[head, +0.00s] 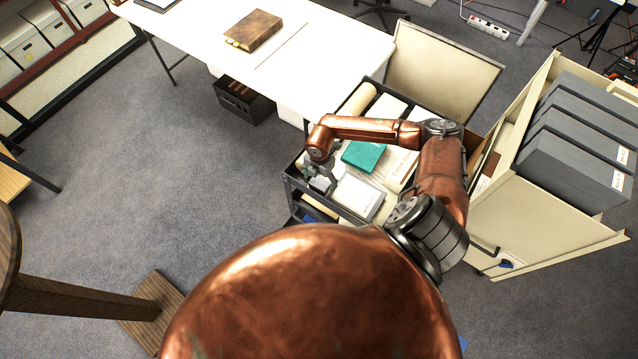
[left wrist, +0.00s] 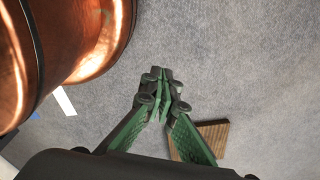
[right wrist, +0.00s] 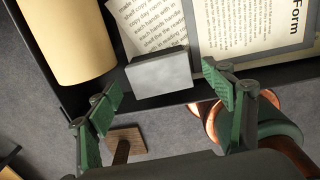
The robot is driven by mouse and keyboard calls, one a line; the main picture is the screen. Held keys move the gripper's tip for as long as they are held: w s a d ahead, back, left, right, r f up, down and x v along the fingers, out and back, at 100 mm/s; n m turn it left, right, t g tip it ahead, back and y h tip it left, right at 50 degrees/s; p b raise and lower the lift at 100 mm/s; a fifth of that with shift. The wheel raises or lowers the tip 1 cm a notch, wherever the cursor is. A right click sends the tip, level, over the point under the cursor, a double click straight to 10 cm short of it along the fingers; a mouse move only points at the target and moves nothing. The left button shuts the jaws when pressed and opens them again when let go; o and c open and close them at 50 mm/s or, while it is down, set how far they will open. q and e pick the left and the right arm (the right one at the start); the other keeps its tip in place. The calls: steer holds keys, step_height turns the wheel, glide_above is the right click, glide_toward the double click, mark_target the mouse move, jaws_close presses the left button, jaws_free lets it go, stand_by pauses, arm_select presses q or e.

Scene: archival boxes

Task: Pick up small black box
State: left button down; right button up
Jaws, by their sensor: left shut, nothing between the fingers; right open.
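In the head view my right gripper (head: 320,182) hangs over the cart's near left corner, and the small box cannot be made out clearly there. My left gripper (left wrist: 161,112) is shut and empty over the carpet in the left wrist view.
The dark cart (head: 349,214) also holds a teal box (head: 363,155), a pale box (head: 360,197) and rolls. A cabinet with grey boxes (head: 575,150) stands right of it. A white table (head: 330,50) is behind. Carpet at left is mostly clear.

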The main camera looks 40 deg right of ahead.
mark_target(320, 182)
step_height(320, 182, down, 3)
steer(key=shift+d, duration=0.1)
steer(key=shift+c, duration=0.3)
steer(key=c, duration=0.9)
arm_select(q)
steer(key=shift+w+d+r, duration=0.1)
steer(key=shift+w+r, duration=0.05)
steer(key=shift+w, duration=0.45)
steer(key=shift+w+r, duration=0.15)
steer(key=shift+w, duration=0.4)
arm_select(e)
steer(key=c, duration=0.3)
